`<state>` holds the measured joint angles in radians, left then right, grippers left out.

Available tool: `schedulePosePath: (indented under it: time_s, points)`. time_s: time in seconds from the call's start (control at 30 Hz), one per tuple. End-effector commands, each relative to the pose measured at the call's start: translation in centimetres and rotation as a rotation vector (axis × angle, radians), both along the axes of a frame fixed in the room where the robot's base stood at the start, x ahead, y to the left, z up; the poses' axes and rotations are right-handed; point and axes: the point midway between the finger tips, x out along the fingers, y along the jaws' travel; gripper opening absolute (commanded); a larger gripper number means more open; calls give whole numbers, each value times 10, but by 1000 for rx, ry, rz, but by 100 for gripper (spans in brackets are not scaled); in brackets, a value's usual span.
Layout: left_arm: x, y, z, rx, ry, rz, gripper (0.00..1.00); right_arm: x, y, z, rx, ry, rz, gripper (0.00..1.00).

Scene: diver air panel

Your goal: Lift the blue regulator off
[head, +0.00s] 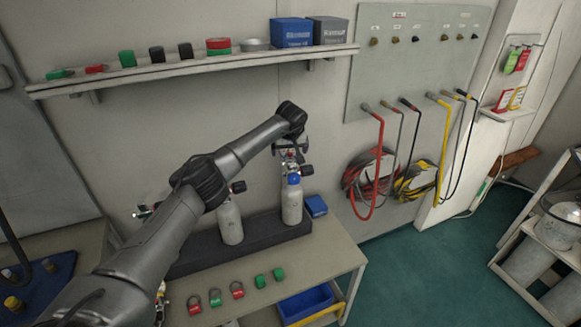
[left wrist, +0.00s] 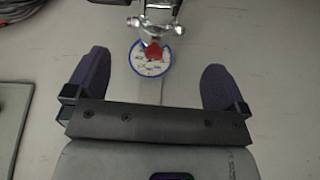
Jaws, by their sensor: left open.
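Two pale cylinders stand in a dark rack on the bench. The right cylinder (head: 291,205) has a blue part (head: 293,179) near its top, with metal fittings and dark knobs above it; I take this to be the blue regulator. In the left wrist view a blue-rimmed round face (left wrist: 152,60) with a red centre lies beyond the fingers, below a metal fitting (left wrist: 152,22). My left gripper (head: 292,142) is over the right cylinder's top. It is open, its two dark fingers (left wrist: 155,84) wide apart with nothing between their pads. My right gripper is not seen.
The left cylinder (head: 230,222) stands partly behind my left arm. A small blue box (head: 316,206) is beside the rack. A shelf (head: 190,68) runs above; hoses hang at right.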

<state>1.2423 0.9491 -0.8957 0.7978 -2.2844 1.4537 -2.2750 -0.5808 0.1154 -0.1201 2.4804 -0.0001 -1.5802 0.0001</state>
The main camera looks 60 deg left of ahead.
Motion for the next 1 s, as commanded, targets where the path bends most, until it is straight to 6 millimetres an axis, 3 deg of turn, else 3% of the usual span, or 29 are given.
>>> schedulePosePath:
  time_s: [0.3,0.6,1.0]
  points:
    - [4,5,-17,-2,-2,0,100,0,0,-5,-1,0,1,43]
    - [13,13,-49,-2,-3,3,100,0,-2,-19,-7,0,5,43]
    - [16,18,-61,-1,-2,-1,100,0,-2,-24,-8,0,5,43]
